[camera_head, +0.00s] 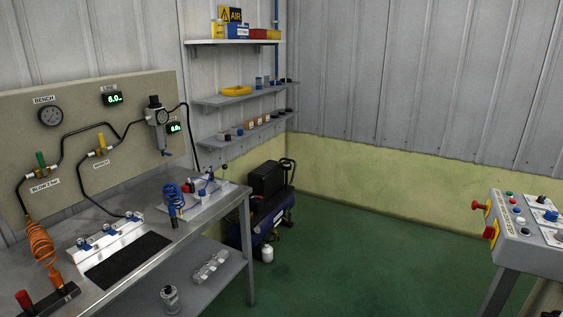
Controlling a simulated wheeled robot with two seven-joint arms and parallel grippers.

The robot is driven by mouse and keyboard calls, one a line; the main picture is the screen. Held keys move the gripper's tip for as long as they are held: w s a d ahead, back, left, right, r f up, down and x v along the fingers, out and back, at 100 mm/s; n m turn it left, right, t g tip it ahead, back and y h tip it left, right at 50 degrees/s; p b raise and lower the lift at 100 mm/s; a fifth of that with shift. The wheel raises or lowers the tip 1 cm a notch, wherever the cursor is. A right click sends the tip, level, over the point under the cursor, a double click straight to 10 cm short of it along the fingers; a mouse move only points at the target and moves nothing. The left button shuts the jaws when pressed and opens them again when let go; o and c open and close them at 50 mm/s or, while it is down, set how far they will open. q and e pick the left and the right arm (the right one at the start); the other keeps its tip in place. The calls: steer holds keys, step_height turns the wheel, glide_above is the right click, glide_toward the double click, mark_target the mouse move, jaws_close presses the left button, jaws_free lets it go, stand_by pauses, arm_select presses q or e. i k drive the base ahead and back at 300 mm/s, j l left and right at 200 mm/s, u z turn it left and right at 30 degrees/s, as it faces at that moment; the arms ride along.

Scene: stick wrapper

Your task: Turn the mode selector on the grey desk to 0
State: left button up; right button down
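The grey desk (525,255) is a sloped control console on legs, cut off by the right edge of the head view. Its top carries small buttons and several rotary knobs. Neither of my grippers is in view.
A compressor (268,205) stands on the floor. The green floor (370,260) between bench and console is clear.

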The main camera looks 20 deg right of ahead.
mark_target(540, 199)
steer(key=i+l+z, duration=0.1)
steer(key=i+z, duration=0.2)
steer(key=z, duration=0.15)
steer(key=i+z, duration=0.35)
steer(key=z, duration=0.15)
steer(key=i+j+z, duration=0.1)
steer(key=i+z, duration=0.2)
steer(key=z, duration=0.15)
steer(key=i+j+z, duration=0.2)
steer(key=z, duration=0.25)
steer(key=i+j, duration=0.05)
steer(key=i, duration=0.05)
